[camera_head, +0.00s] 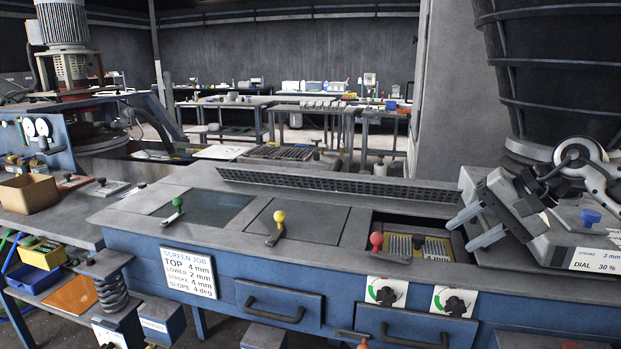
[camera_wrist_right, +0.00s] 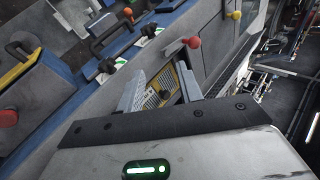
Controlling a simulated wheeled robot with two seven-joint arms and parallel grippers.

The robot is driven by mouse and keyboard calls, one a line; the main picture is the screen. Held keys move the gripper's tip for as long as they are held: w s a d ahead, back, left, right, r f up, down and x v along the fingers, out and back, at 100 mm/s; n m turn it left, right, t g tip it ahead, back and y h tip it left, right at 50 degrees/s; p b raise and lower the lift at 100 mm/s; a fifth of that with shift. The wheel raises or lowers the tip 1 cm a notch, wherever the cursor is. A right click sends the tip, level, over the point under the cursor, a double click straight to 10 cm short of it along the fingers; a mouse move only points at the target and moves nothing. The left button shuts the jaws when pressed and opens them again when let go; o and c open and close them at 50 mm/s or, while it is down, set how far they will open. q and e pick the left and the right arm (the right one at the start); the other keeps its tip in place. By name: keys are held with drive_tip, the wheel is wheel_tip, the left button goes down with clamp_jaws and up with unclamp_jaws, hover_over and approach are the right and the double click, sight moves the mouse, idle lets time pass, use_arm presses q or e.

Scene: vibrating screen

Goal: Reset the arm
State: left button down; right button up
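My right gripper (camera_head: 474,228) hangs over the right part of the grey bench, beside the open bay with perforated screen panels (camera_head: 400,244). Its two fingers are apart with nothing between them. In the right wrist view the open fingers (camera_wrist_right: 160,92) point toward the same bay, and the red-knobbed lever (camera_wrist_right: 192,42) is beyond them. My right arm (camera_head: 580,170) comes in from the right edge. My left arm and gripper are not in the head view.
The bench top carries a green-knobbed lever (camera_head: 175,210), a yellow-knobbed lever (camera_head: 278,226) and a red-knobbed lever (camera_head: 377,243). A slotted rail (camera_head: 330,183) runs along the back. Dials (camera_head: 386,292) and drawers are on the blue front. A cardboard box (camera_head: 28,193) stands left.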

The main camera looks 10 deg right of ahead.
drive_tip(key=s+a+f+m+t+y, duration=0.1)
drive_tip(key=s+a+f+m+y, duration=0.2)
drive_tip(key=a+m, duration=0.45)
drive_tip(key=s+a+f+m+t+y, duration=0.1)
drive_tip(key=a+f+m+t+y, duration=0.2)
drive_tip(key=a+m, duration=0.4)
drive_tip(key=s+a+f+m+y, duration=0.1)
drive_tip(key=a+f+m+y, duration=0.2)
drive_tip(key=a+m+y, duration=0.4)
drive_tip(key=s+d+f+n+h, duration=0.1)
drive_tip(key=s+f+n+h, duration=0.7)
drive_tip(key=f+n, duration=0.4)
drive_tip(key=s+d+f+n+t+h, duration=0.1)
drive_tip(key=s+f+n+h, duration=0.7)
drive_tip(key=n, duration=1.1)
drive_tip(key=s+d+f, duration=0.1)
drive_tip(key=s+f, duration=0.2)
drive_tip(key=f, duration=0.1)
drive_tip(key=shift+s+d+f, duration=0.15)
drive_tip(key=shift+d+f, duration=0.15)
drive_tip(key=shift+f, duration=0.05)
